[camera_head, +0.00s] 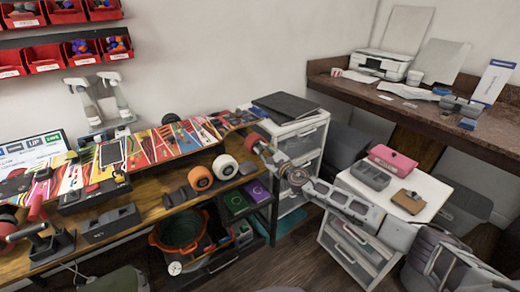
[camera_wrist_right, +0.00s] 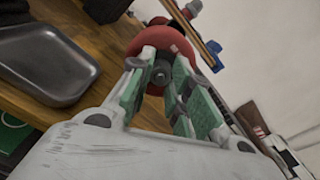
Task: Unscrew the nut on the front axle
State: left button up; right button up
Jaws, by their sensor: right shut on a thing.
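A red wheel (camera_wrist_right: 172,36) faces my right wrist camera, with a dark round nut (camera_wrist_right: 161,76) at its hub. My right gripper (camera_wrist_right: 160,66) has green-padded fingers on both sides of the nut and is shut on it. In the head view, my right gripper (camera_head: 262,150) reaches in from the right, over the bench's right end. The red wheel (camera_head: 251,143) is just past its tips. The nut is too small to make out there. The fingers and wheel hide most of the axle. My left gripper is not in view.
An orange wheel (camera_head: 200,178) and a white wheel (camera_head: 225,167) are at the bench's front edge. A grey tray (camera_wrist_right: 45,62) lies left of the gripper in the wrist view. A white drawer unit (camera_head: 345,252) stands under my right arm.

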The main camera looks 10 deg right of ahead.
jog(key=shift+n, duration=0.7)
jog(key=n, duration=0.5)
jog(key=shift+n, duration=0.3)
jog(key=o, duration=0.9)
jog(key=shift+c, duration=0.7)
